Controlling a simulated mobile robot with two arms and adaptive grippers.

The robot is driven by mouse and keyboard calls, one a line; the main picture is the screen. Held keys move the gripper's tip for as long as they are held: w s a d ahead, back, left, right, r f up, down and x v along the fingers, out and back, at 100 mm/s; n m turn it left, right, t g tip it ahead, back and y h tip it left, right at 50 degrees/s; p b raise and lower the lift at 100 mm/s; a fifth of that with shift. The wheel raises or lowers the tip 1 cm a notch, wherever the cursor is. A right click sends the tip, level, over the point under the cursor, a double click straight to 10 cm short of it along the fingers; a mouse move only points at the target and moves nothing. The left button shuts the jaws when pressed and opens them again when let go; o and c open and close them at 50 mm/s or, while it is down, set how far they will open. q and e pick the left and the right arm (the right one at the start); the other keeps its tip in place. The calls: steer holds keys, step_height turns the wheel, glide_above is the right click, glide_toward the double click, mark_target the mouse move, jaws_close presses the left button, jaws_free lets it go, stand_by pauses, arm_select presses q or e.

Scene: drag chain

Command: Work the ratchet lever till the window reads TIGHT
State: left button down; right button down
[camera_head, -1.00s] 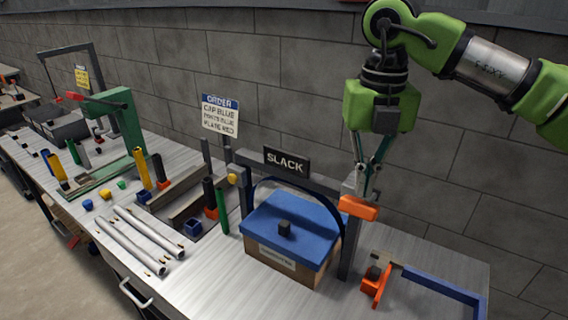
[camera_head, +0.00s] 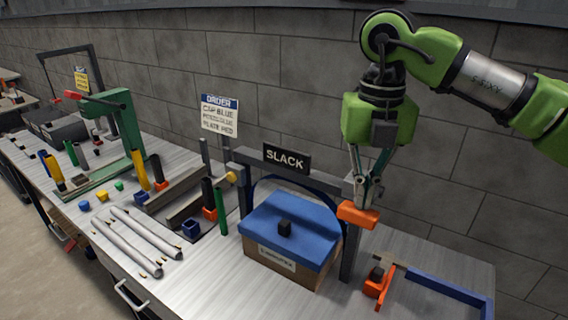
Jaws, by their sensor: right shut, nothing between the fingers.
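The window (camera_head: 287,158) on the grey frame (camera_head: 245,158) reads SLACK. The orange lever handle (camera_head: 357,214) sticks out at the right upright of the frame. My right gripper (camera_head: 364,202) is shut and empty, pointing down, with its fingertips at the top of the orange handle; I cannot tell whether they touch it. The fingers hide part of the frame's right end. A box with a blue lid (camera_head: 290,228) stands under the frame, with a dark strap arching behind it. My left gripper is not in view.
An orange clamp-like part (camera_head: 377,287) and a blue bar (camera_head: 445,290) lie at the bench's right end. Silver tubes (camera_head: 135,240), coloured cylinders and a green press (camera_head: 115,108) occupy the left. An order sign (camera_head: 219,116) stands behind.

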mark_target(358, 213)
steer(key=shift+s+a+f+b, duration=0.1)
steer(key=shift+s+f+b, duration=0.05)
steer(key=shift+f+b, duration=0.2)
steer(key=shift+s+a+f+b, duration=0.1)
steer(key=shift+s+f+b, duration=0.1)
steer(key=shift+f, duration=0.25)
steer(key=shift+f, duration=0.1)
steer(key=shift+s+a+f+b, duration=0.15)
steer(key=shift+f+b, duration=0.8)
step_height(358, 213, up, 14)
steer(key=p, duration=1)
